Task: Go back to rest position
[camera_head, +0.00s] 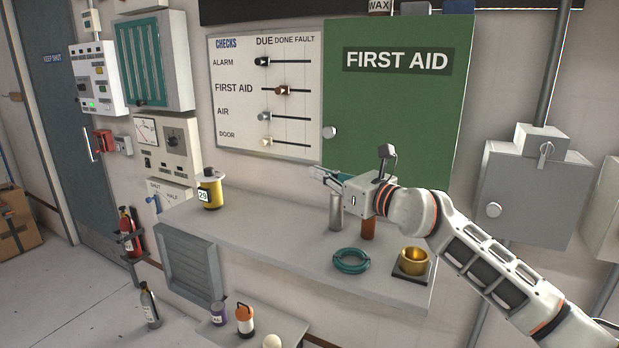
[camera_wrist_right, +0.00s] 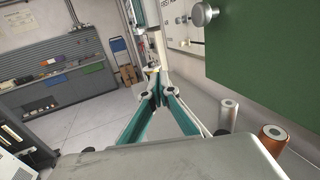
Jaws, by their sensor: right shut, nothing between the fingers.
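My right gripper (camera_head: 322,174) reaches in from the right in the head view, above the grey shelf (camera_head: 270,228) and in front of the wall below the green FIRST AID door (camera_head: 392,120). Its fingers are shut and empty; the closed teal-lined fingers (camera_wrist_right: 160,84) also show in the right wrist view. A silver cylinder (camera_head: 336,212) and an orange-brown cylinder (camera_head: 369,229) stand on the shelf below my right wrist. My left gripper is in neither view.
A teal ring (camera_head: 351,261) and a brass cup on a dark base (camera_head: 413,261) lie on the shelf's right part. A yellow canister (camera_head: 210,190) stands at its left. The CHECKS board (camera_head: 264,98) hangs behind. A grey box (camera_head: 530,195) is at the right. The shelf's middle is clear.

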